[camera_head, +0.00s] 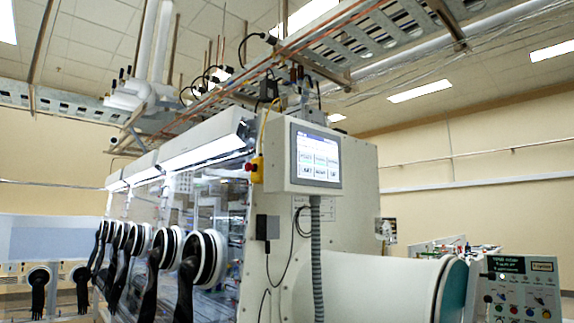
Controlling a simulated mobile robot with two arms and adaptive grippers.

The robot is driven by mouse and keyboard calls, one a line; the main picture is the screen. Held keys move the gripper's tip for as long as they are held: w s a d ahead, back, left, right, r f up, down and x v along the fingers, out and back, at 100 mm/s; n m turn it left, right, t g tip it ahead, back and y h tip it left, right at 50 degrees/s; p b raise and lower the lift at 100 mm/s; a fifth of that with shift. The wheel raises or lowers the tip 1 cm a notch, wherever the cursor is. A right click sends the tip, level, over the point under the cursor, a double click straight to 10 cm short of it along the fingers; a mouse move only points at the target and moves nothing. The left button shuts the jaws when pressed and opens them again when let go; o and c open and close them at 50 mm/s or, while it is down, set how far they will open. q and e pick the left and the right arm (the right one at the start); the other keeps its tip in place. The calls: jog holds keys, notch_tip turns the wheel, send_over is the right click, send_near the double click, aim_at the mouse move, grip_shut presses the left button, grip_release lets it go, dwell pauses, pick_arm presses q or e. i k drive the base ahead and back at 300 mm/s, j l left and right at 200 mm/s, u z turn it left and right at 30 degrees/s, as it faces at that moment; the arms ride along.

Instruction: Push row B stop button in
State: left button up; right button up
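A small yellow box (257,172) hangs on the near corner of the glovebox row, left of the touch screen. A red button (249,167) sticks out from its left side. It is too small to tell whether the button is pushed in. No row label is readable, so I cannot tell which button belongs to row B. Neither of my grippers is in view.
A touch screen (317,158) juts from the glovebox end wall (357,215). Black gloves (187,282) hang from round ports along the left. A large white cylinder (375,286) with a teal end sticks out towards the lower right.

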aim_at(249, 166)
jog(key=i+j+z, duration=0.25)
jog(key=i+j, duration=0.4)
jog(key=i, duration=0.25)
jog(key=i+j+z, duration=0.25)
jog(key=i+j, duration=0.55)
jog(key=i, duration=0.05)
